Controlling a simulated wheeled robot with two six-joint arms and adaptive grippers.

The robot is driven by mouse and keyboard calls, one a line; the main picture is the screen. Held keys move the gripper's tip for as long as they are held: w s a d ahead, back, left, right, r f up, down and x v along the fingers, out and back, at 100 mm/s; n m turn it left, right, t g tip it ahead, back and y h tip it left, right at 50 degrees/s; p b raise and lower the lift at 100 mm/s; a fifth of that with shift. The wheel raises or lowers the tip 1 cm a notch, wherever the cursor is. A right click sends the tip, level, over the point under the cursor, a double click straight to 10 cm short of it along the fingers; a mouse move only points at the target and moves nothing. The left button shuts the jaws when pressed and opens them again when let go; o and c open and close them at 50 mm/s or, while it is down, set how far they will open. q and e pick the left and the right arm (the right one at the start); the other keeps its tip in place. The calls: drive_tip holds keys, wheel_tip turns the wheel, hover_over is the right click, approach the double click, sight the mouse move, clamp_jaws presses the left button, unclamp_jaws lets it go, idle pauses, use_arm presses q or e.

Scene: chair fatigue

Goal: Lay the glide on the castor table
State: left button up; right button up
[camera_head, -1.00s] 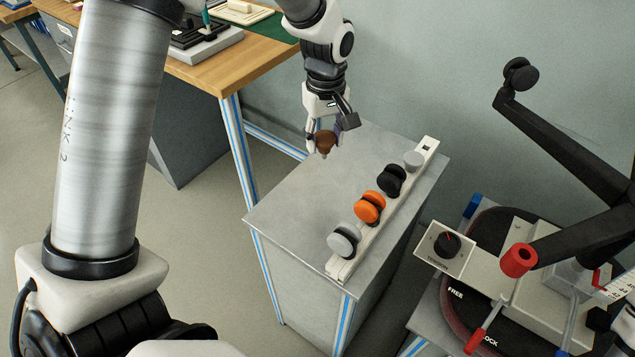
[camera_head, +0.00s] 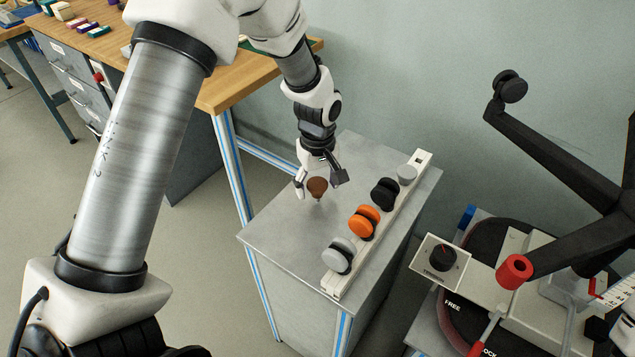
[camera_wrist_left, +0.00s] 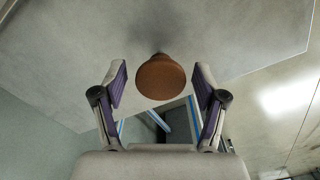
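The glide (camera_head: 317,186), a brown round-topped piece with a thin stem pointing down, is at the bare left part of the grey castor table (camera_head: 290,225). My left gripper (camera_head: 318,181) is over the table with its fingers on either side of the glide. In the left wrist view the glide (camera_wrist_left: 161,78) sits between the two spread fingers (camera_wrist_left: 161,88), with a gap on each side, so the gripper is open. Its stem is mostly hidden there, and I cannot tell for sure whether the tip touches the table. My right gripper is out of view.
A pale rack (camera_head: 378,232) with black, orange and grey castors runs along the table's right side. A test rig with a red-ended lever (camera_head: 514,271) and a black chair base arm (camera_head: 560,150) stands to the right. A wooden workbench (camera_head: 235,85) is behind left.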

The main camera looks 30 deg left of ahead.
sight(318, 184)
use_arm(q)
wheel_tip(318, 184, up, 12)
drive_tip(key=shift+r, duration=0.15)
idle(0.4)
idle(1.3)
